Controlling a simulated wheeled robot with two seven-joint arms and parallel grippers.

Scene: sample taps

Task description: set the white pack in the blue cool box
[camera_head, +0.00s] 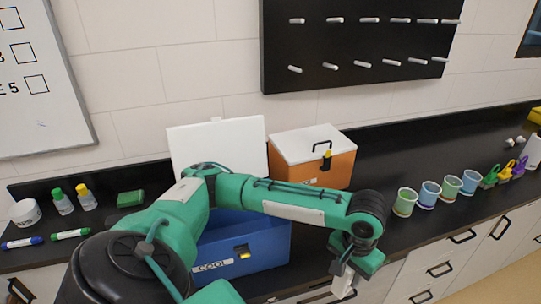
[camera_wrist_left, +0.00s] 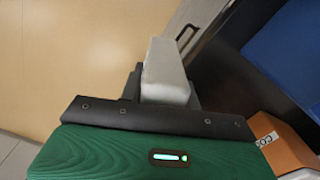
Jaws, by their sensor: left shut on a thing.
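The blue cool box (camera_head: 240,262) stands on the counter, marked COOL on its front. Its white lid (camera_head: 220,143) is up at the back, and my left arm hides much of the opening. My left gripper (camera_head: 345,270) is to the right of the box, in front of the counter edge. It is shut on the white pack (camera_head: 342,284), which hangs below it. In the left wrist view the white pack (camera_wrist_left: 165,70) sticks out from the gripper, apart from the blue box (camera_wrist_left: 290,45). My right gripper is not in view.
An orange box (camera_head: 325,165) with a closed white lid stands behind the blue box, to the right. Several cups (camera_head: 428,194) stand on the right of the counter. Bottles (camera_head: 62,201) and markers (camera_head: 70,234) are on the left. A black peg board (camera_head: 350,40) hangs above.

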